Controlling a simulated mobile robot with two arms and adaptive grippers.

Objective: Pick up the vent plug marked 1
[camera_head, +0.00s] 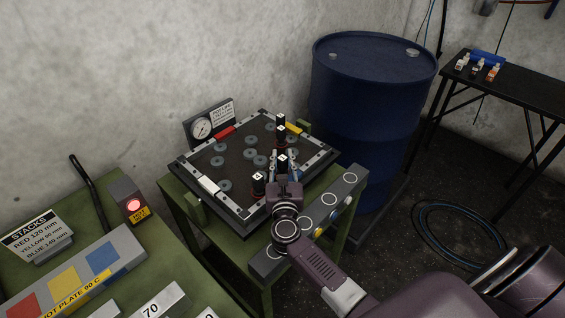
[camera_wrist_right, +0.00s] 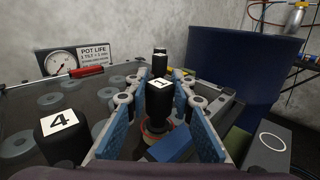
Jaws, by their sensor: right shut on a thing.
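The vent plug marked 1 (camera_wrist_right: 160,98) is a black cylinder with a white top label, upright between the blue-padded fingers of my right gripper (camera_wrist_right: 158,112). In the head view the same plug (camera_head: 282,159) shows between the fingertips of the right gripper (camera_head: 284,168), over the dark tray (camera_head: 234,160). The right gripper is shut on it. A black plug marked 4 (camera_wrist_right: 60,132) stands to the left in the wrist view and also shows in the head view (camera_head: 258,184). Another black plug (camera_head: 281,128) stands farther back. My left gripper is not in view.
Several grey rings lie in the tray. A gauge (camera_head: 202,127) stands behind it. A grey strip with round marks (camera_head: 319,218) runs along the front right. A blue drum (camera_head: 365,130) stands close behind to the right. A hot plate bench (camera_head: 75,280) is at the left.

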